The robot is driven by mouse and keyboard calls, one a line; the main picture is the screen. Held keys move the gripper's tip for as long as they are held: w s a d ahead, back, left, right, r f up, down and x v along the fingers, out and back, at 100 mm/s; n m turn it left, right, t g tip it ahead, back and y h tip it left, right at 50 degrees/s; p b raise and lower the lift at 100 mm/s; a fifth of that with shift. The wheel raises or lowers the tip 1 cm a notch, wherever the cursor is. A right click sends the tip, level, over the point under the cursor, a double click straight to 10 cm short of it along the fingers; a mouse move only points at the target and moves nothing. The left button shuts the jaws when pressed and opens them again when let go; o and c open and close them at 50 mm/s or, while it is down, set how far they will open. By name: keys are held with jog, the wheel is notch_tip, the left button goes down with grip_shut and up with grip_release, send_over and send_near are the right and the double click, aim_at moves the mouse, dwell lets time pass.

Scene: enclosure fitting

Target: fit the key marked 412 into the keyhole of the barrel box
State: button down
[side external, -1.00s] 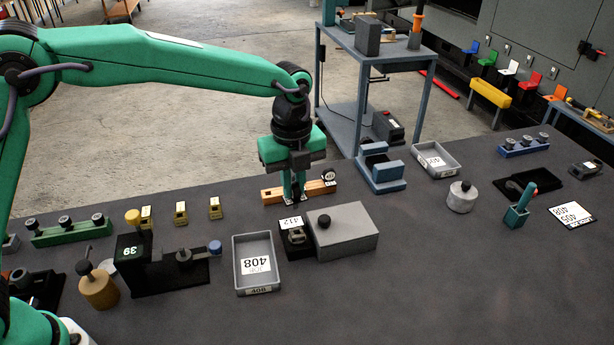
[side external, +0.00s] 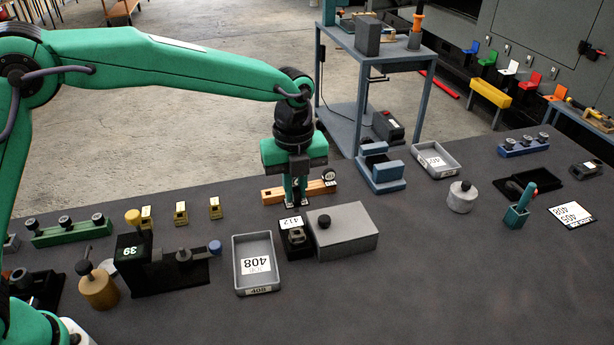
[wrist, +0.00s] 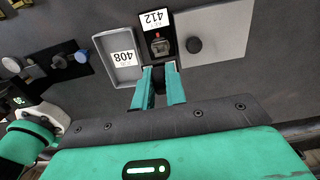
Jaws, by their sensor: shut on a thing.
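My gripper (side external: 295,201) is shut on a small dark thing, seemingly the key (wrist: 158,79), between its teal fingers; the wrist view shows the gripper (wrist: 159,73) too. The key's marking and most of its shape are hidden. In the side view the fingertips appear just behind a small black box (side external: 296,246) with a white 412 label (side external: 291,224). This seems to be the barrel box, with a grey block on top; in the wrist view its grey block (wrist: 161,46) has a red spot, just beyond the fingertips. I cannot make out the keyhole, or whether the key touches the box.
A grey block with a black knob (side external: 359,235) stands right against the box. A grey tray (side external: 239,254) marked 408 is close on its left. A wooden rack (side external: 272,196) lies behind, with a round-tagged piece (side external: 330,175) at its right end. The front right of the bench is clear.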

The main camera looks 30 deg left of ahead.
aim_at(296, 206)
jog(key=shift+f, duration=2.5)
jog(key=shift+f, duration=1.3)
jog(key=c, duration=1.4)
grip_release()
jog(key=shift+o, duration=0.2)
jog(key=shift+r, duration=0.1)
notch_tip(296, 206, up, 7)
jog(key=shift+r, duration=0.3)
jog(key=shift+a, duration=0.1)
